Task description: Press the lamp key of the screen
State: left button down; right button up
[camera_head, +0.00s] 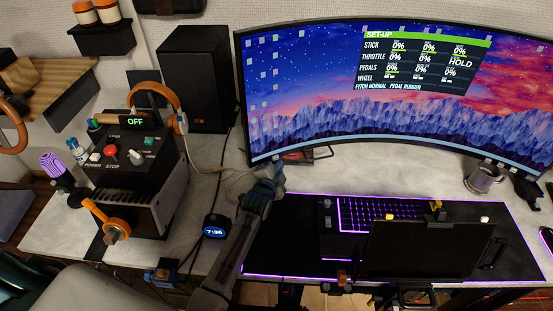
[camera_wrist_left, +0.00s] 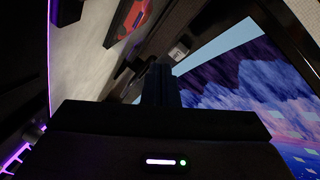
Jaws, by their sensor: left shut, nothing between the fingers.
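The curved screen (camera_head: 400,110) stands at the back of the desk, lit with a mountain picture and a set-up panel. It also shows tilted in the wrist view (camera_wrist_left: 250,90). My left gripper (camera_head: 276,170) is at the screen's lower edge, left of its middle. In the wrist view its fingers (camera_wrist_left: 160,80) are together and empty, pointing toward the screen's dark border. A small pale key (camera_wrist_left: 179,50) sits on that border just beyond the fingertips, apart from them in the picture. I cannot read its mark or tell whether it is the lamp key.
A black keyboard (camera_head: 385,212) with purple light lies below the screen. A control box (camera_head: 130,160) with an OFF display and a clock (camera_head: 216,226) are at left. A mug (camera_head: 483,178) stands at right.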

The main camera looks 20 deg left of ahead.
pick_arm(q)
jog(key=shift+w+a, duration=0.2)
dwell(0.4)
jog(key=shift+w+a, duration=0.3)
dwell(0.4)
jog(key=shift+s+d+p, duration=0.55)
jog(key=shift+s+d, duration=0.1)
